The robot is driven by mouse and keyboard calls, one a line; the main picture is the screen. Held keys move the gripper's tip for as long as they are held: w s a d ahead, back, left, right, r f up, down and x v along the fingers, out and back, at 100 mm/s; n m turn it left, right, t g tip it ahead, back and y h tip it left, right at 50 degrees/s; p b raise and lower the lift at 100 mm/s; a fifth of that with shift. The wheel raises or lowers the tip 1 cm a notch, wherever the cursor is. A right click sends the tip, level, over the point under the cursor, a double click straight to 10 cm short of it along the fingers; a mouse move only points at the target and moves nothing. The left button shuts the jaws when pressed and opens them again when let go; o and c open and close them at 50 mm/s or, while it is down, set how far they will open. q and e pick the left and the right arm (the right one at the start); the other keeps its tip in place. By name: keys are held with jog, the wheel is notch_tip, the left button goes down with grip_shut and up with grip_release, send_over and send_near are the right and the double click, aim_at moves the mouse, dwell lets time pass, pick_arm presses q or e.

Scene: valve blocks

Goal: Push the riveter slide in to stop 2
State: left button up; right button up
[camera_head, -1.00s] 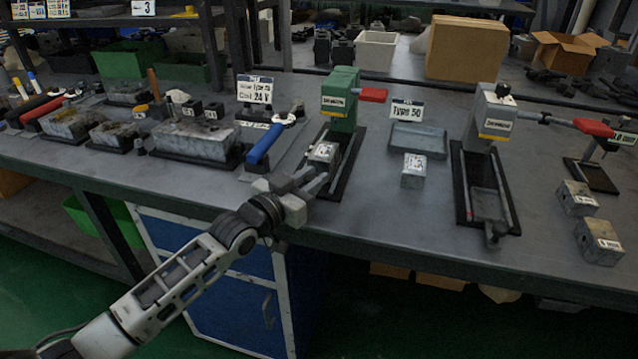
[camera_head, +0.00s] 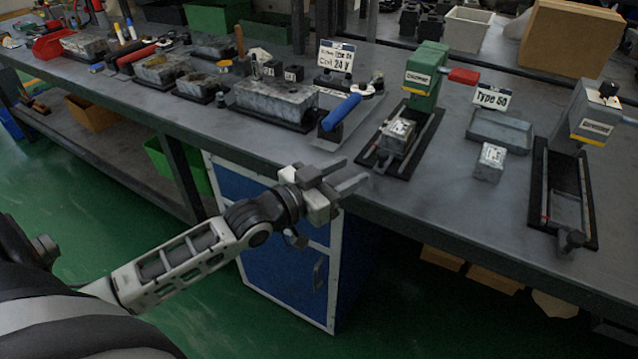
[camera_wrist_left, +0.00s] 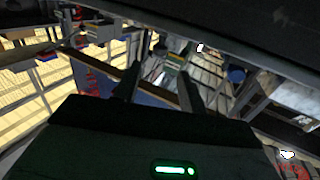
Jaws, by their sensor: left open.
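A green press-like machine (camera_head: 425,78) with a red handle stands on the bench. A metal block (camera_head: 397,137) sits on the slide base (camera_head: 432,130) in front of it. A grey machine (camera_head: 592,112) of similar build stands at the right, with an empty-looking slide track (camera_head: 565,195). The labels are too small to tell which is the riveter. My left gripper (camera_head: 345,178) is open and empty at the bench's front edge, just in front of and left of the green machine's base. Its fingers (camera_wrist_left: 160,85) also show in the left wrist view, with nothing between them. My right gripper is out of view.
A loose block (camera_head: 489,162) and a grey tray (camera_head: 500,130) lie between the two machines. A blue-handled tool (camera_head: 342,112) and a large metal block (camera_head: 277,100) lie left of the green machine. A blue cabinet (camera_head: 300,255) stands under the bench.

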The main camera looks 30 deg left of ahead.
pick_arm(q)
jog(key=v, duration=0.6)
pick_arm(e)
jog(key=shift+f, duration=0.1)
pick_arm(q)
jog(key=shift+s, duration=0.15)
